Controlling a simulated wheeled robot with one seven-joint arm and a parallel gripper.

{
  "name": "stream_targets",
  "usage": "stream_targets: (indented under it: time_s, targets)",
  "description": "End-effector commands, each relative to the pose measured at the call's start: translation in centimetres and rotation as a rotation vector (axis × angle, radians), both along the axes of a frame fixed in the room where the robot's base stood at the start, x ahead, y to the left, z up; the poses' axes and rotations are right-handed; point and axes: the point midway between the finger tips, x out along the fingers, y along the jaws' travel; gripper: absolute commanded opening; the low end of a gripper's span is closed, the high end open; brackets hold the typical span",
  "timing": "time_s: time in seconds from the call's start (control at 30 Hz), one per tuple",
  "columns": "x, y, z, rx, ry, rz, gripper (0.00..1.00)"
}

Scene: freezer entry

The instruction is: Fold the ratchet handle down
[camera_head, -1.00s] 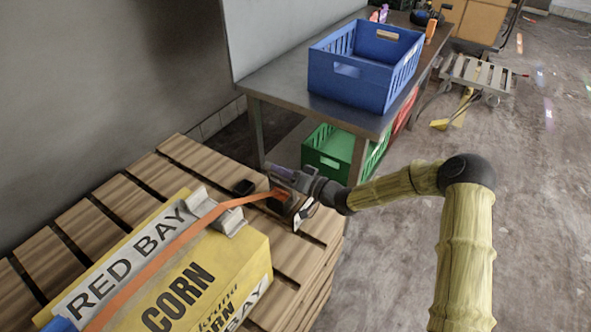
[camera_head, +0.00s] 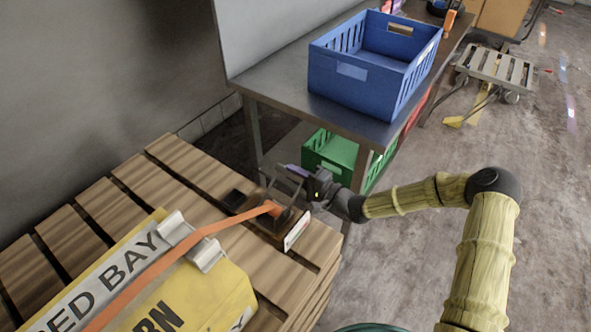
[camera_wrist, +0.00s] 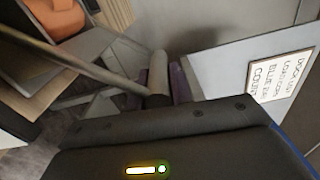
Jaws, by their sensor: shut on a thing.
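The ratchet (camera_head: 268,222) sits on the right end of the wooden pallet, with the orange strap (camera_head: 185,249) running into it from the left. Its grey metal handle (camera_head: 270,190) stands raised above the base, tilted toward my gripper. My gripper (camera_head: 293,171) reaches in from the right and is shut on the handle's end. In the wrist view, the purple finger pads (camera_wrist: 159,85) lie on both sides of the handle's rounded grip bar (camera_wrist: 158,68). The handle's side arms run left toward the ratchet base, where some orange strap shows. The pivot is too small to make out.
Behind stand a metal table (camera_head: 290,88) with a blue crate (camera_head: 345,73) and a green crate (camera_head: 330,150) below.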

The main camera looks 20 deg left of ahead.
Motion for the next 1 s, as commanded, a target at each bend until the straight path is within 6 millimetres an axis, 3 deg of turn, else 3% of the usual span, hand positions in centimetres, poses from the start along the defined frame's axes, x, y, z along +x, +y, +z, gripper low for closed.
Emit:
stream_targets:
  time_s: [0.03, 0.2, 0.77, 0.8, 0.9, 1.0]
  targets:
    - [-0.77, 0.14, -1.13, -0.007, 0.019, 0.015, 0.00]
    - [-0.77, -0.15, -1.69, -0.009, 0.014, 0.013, 0.00]
    - [-0.73, -0.38, -1.93, -0.010, 0.011, 0.010, 0.00]
    - [-0.74, -0.37, -1.95, -0.011, 0.011, 0.010, 0.28]
    - [-0.68, -0.33, -1.83, -0.009, 0.010, 0.010, 0.43]
    - [-0.60, -0.26, -1.66, -0.006, 0.008, 0.009, 0.43]
